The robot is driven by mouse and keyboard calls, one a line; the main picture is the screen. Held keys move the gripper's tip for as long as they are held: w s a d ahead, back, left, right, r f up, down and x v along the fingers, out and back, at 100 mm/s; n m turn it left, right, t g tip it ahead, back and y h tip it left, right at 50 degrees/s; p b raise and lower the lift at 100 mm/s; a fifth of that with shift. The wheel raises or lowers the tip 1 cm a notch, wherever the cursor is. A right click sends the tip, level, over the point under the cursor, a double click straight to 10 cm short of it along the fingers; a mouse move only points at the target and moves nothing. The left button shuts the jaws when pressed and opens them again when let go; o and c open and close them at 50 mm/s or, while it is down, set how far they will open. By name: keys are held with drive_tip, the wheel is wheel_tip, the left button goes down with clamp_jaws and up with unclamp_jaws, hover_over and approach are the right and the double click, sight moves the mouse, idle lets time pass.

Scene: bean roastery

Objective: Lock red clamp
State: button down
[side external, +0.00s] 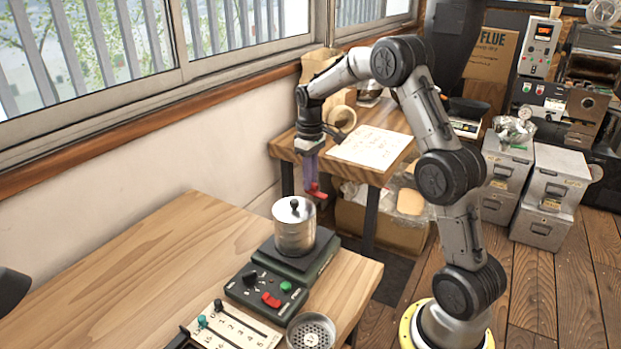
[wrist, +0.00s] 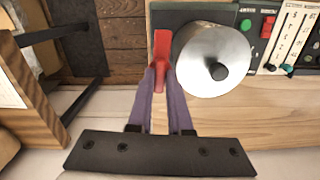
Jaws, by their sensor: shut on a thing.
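A red clamp (side external: 316,191) shows at the tips of my gripper (side external: 311,178) in the side view. My gripper's purple fingers are shut on it. In the wrist view, the red clamp (wrist: 161,48) lies between the fingertips (wrist: 160,72) and points away from the palm. A silver canister (side external: 294,232) with a black-knobbed lid stands upright on a dark base (side external: 312,262). The canister (wrist: 213,60) appears just right of the clamp in the wrist view. In the side view the clamp is above and right of the lid; contact with the canister cannot be told.
The control panel (side external: 262,290) has a black knob, a green button and a red switch. A slider board (side external: 225,328) and a metal mesh cup (side external: 310,331) are in front. The wooden table (side external: 130,262) is clear at left. A second table (side external: 375,178) holds paper behind.

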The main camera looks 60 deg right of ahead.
drive_tip(key=m, duration=0.8)
drive_tip(key=shift+m, duration=0.4)
drive_tip(key=m, duration=0.4)
drive_tip(key=shift+m, duration=1.9)
drive_tip(key=c, duration=0.8)
unclamp_jaws()
drive_tip(key=shift+c, duration=0.2)
wheel_tip(320, 180, up, 14)
